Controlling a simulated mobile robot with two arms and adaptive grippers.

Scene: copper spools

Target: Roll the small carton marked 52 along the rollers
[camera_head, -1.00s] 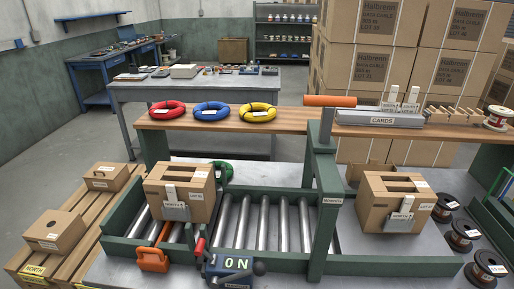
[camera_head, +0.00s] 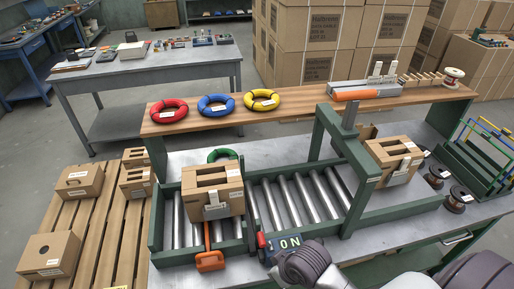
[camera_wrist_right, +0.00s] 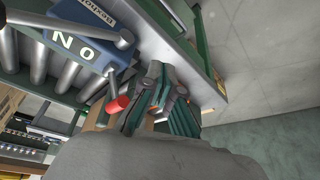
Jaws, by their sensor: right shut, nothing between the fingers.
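A small brown carton (camera_head: 208,181) with a white card on its front sits on the left part of the rollers (camera_head: 292,201) in the head view. A similar carton (camera_head: 388,152) stands right of the green frame post. I cannot read 52 on either. In the wrist view my right gripper (camera_wrist_right: 163,103) is shut and empty beside the blue ON box (camera_wrist_right: 85,40) and its red-tipped lever (camera_wrist_right: 117,104). That box (camera_head: 289,243) also shows in the head view, near my right arm, whose gripper cannot be made out there. My left gripper is not in view.
An orange handle (camera_head: 210,262) sticks out below the left carton. A green frame post (camera_head: 361,190) rises between rollers and right carton. Red, blue and yellow rings (camera_head: 263,100) lie on the wooden shelf. Pallet cartons (camera_head: 79,181) stand at left. The rollers between cartons are clear.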

